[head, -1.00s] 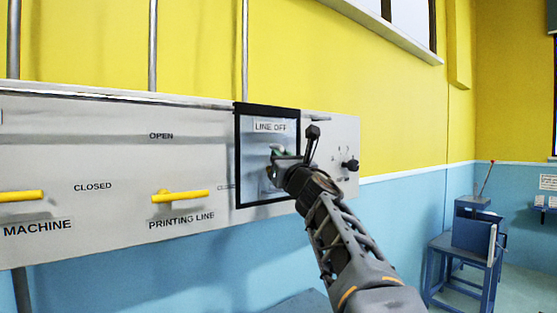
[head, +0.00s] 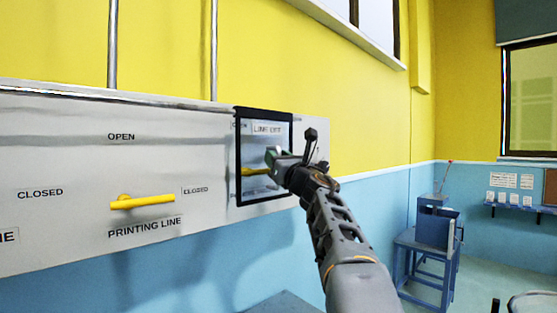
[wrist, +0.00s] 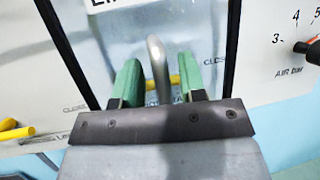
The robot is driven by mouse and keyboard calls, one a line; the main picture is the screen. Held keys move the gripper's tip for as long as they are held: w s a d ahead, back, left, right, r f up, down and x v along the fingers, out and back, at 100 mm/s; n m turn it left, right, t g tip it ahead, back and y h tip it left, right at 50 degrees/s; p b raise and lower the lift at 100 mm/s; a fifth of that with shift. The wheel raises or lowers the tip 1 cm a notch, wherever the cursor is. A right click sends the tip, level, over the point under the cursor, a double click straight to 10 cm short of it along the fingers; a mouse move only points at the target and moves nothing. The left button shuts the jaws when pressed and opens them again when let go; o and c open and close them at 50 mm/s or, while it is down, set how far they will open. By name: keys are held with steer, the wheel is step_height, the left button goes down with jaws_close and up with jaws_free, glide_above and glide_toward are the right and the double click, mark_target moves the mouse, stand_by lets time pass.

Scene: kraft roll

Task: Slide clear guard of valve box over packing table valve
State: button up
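The clear guard (head: 265,123) is a transparent pane with a black frame on the grey valve box (head: 60,160). A yellow lever (head: 253,171) shows through it, left of my gripper; it also shows between the fingers in the wrist view (wrist: 175,79). Part of a label ending in "TA" is readable below this lever. The guard's grey metal handle (wrist: 157,68) stands between my green fingertips. My gripper (head: 275,158) is open around the handle, with a gap visible on the right; left contact is unclear. The gripper hides part of the guard and lever.
The printing line valve's yellow lever (head: 142,201) lies horizontal left of the guard. An air dial knob (wrist: 305,47) sits to the right in the wrist view. A blue stand (head: 420,258) stands away at the right.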

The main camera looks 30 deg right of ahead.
steer(key=shift+f, duration=0.1)
steer(key=shift+s+d+f+b, duration=0.1)
steer(key=shift+s+f+b, duration=0.05)
steer(key=shift+s+b, duration=0.15)
steer(key=b+v, duration=0.6)
steer(key=v, duration=0.7)
steer(key=shift+b, duration=0.35)
steer(key=shift+s, duration=0.1)
steer(key=shift+d+m, duration=0.1)
steer(key=shift+m, duration=0.2)
